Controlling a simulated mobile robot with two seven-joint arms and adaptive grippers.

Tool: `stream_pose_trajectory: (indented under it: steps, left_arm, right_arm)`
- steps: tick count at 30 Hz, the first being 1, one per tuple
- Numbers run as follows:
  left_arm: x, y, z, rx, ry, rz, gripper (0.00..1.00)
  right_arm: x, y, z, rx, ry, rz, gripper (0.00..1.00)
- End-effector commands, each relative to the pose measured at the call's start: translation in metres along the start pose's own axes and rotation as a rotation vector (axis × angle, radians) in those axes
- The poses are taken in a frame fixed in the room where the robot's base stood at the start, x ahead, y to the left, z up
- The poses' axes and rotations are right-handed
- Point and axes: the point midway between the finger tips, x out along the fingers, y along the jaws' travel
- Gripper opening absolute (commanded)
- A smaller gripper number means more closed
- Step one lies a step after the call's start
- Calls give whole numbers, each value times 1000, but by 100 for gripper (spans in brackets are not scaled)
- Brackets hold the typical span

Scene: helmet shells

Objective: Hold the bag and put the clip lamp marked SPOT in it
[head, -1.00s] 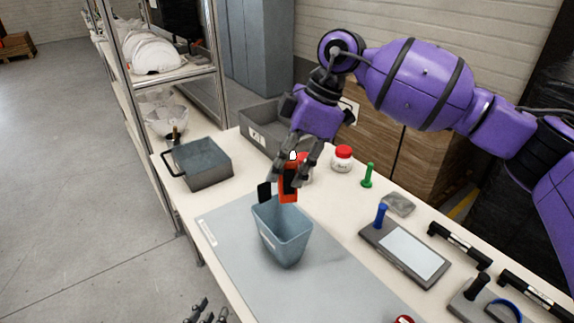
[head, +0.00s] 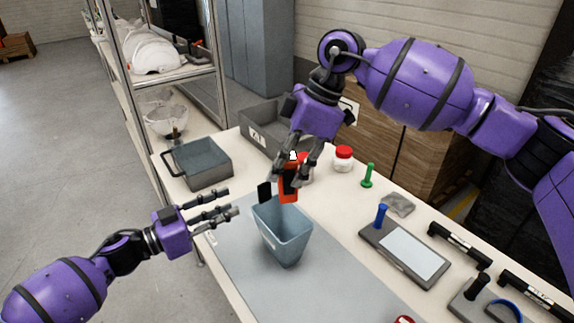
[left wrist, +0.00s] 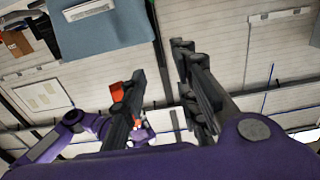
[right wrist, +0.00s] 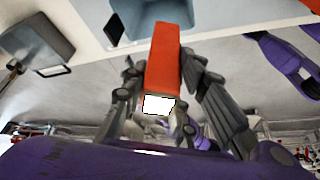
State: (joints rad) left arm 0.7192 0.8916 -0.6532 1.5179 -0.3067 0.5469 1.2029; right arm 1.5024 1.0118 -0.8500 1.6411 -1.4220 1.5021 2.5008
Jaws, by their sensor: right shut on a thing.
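The bag (head: 284,240) is a blue-grey, open-topped holder with a pale label, upright on a grey mat; it also shows in the left wrist view (left wrist: 105,32). My right gripper (head: 296,160) is shut on the red clip lamp (head: 288,186) and holds it just above the bag's far rim. The lamp is an orange-red block in the right wrist view (right wrist: 164,62); a black piece hangs beside it. I cannot read any SPOT marking. My left gripper (head: 234,202) is open and empty, left of the bag and apart from its rim.
A grey handled bin (head: 204,163) stands at the table's left end, with another grey bin (head: 262,127) behind. A red-lidded jar (head: 343,158), a green-handled tool (head: 368,175) and a flat device (head: 405,252) lie to the right.

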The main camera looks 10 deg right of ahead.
Motion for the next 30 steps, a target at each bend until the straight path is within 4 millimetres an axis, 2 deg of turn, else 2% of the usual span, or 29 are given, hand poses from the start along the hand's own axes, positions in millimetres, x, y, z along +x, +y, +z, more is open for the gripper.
stream_pose_trajectory:
  steps: [21, 30]
  left_arm:
    - [83, 1, -1, 0, 4, 0, 28]
    - [110, 0, 0, 0, 2, -2, 28]
  right_arm:
    - [0, 0, 0, 0, 0, 0, 0]
    - [0, 0, 0, 0, 0, 0, 0]
